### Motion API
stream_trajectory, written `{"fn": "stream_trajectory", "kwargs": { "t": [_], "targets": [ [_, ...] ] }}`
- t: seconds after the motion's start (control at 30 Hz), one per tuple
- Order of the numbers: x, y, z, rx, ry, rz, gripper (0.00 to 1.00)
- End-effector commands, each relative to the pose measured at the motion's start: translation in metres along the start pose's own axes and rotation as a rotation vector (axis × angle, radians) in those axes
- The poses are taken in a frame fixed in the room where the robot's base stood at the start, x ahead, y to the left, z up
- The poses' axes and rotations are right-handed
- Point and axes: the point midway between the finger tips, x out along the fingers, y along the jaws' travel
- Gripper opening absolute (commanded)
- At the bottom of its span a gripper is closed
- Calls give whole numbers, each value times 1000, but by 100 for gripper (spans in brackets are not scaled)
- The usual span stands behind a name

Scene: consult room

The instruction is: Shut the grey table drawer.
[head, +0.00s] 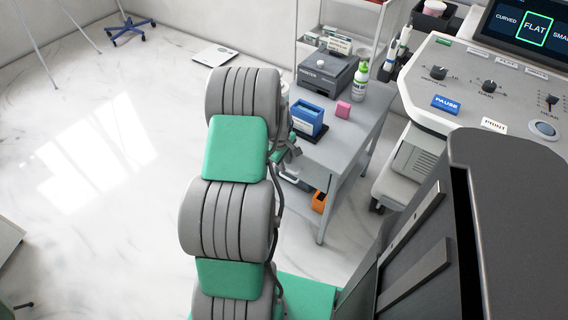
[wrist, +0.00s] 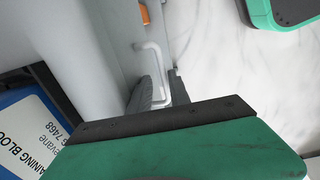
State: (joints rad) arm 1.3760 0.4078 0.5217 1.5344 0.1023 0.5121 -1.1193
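The grey table (head: 345,147) stands right of my arm in the head view. Its drawer side is mostly hidden behind my arm, so how far the drawer stands out cannot be told there. In the wrist view a light grey front panel (wrist: 112,50) carries a pale bar handle (wrist: 153,48). My gripper (wrist: 162,90) is at this handle, its two dark fingers apart with the bar running between them. Whether either finger touches the bar cannot be told. In the head view my gripper (head: 290,152) is largely hidden beside the table edge.
A blue box (head: 308,118), a pink block (head: 343,109), a green-white bottle (head: 360,82) and a printer (head: 327,72) stand on the table. An orange item (head: 318,202) is low under it. A console (head: 480,90) stands right. Floor at left is mostly clear.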

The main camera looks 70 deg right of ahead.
Motion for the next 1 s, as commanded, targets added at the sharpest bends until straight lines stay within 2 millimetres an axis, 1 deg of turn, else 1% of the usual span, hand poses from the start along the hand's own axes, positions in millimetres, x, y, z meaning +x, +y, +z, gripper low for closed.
{"fn": "stream_trajectory", "kwargs": {
  "t": [0.27,0.37,0.47,0.63,0.73,0.8,1.0],
  "targets": [
    [-1,0,0,1,0,1,31],
    [-9,1,0,0,0,1,31],
    [-27,2,0,0,1,3,31],
    [-65,3,0,0,1,3,31],
    [-79,2,0,0,0,1,31],
    [-81,0,1,1,-1,0,31],
    [-78,-1,1,1,-1,-1,31]
  ]
}}
